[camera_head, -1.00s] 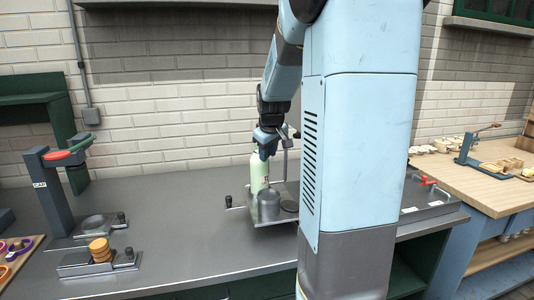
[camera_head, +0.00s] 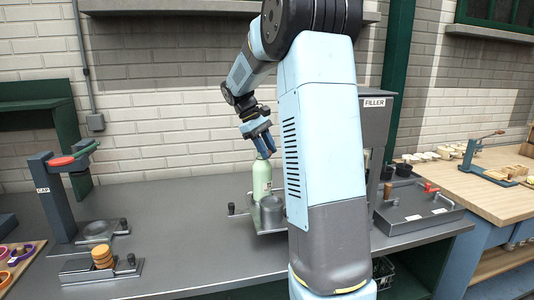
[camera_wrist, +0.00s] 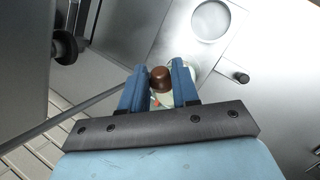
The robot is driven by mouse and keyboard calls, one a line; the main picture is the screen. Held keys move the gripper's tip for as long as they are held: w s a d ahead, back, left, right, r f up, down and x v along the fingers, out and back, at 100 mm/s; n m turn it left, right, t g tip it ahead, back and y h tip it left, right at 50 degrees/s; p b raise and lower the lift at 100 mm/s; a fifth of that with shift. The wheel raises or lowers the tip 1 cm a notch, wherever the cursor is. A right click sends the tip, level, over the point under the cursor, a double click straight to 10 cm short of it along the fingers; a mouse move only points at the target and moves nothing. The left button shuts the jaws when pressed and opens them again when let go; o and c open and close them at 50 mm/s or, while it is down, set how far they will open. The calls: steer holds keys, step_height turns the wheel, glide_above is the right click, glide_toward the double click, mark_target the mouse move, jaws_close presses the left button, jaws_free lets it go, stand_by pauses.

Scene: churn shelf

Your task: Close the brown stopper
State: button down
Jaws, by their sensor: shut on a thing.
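My gripper (camera_head: 265,150) is at the top of the bottle, tilted and pointing down. In the wrist view the brown stopper (camera_wrist: 160,77) sits between the two blue fingers of my gripper (camera_wrist: 160,72), which are shut on it. Some of the pale bottle shows under the fingers there. The gripper hides the stopper in the head view, and I cannot tell how it sits on the neck.
The filler machine (camera_head: 374,103) stands behind my arm. At left are the cap press (camera_head: 58,190) and a stack of orange-brown discs (camera_head: 102,254) on a metal fixture. The grey counter (camera_head: 185,220) between the stations is clear.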

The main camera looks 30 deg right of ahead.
steer(key=g, duration=0.1)
steer(key=w+g, duration=0.1)
steer(key=g+h, duration=0.1)
steer(key=shift+w+a+r+n, duration=0.25)
steer(key=shift+w+r+n, duration=0.05)
steer(key=shift+w+a+r+g+h, duration=0.1)
steer(key=shift+w+g+h, duration=0.15)
steer(key=shift+g, duration=0.55)
steer(key=shift+w+a+r+g+h, duration=0.15)
steer(key=shift+w+g, duration=0.15)
steer(key=shift+g, duration=0.5)
steer(key=shift+w+a+f+n+g+h, duration=0.1)
steer(key=shift+w+n+g+h, duration=0.2)
steer(key=shift+g, duration=0.4)
steer(key=shift+w+f+n+g+h, duration=0.1)
steer(key=shift+w+n+g+h, duration=0.2)
steer(key=shift+g, duration=0.4)
steer(key=shift+w+g, duration=0.25)
steer(key=shift+g, duration=0.15)
steer(key=shift+w+f+g+h, duration=0.15)
steer(key=shift+w+g+h, duration=0.2)
steer(key=shift+g, duration=0.35)
steer(key=shift+s, duration=0.1)
steer(key=c, duration=0.8)
jaws_free()
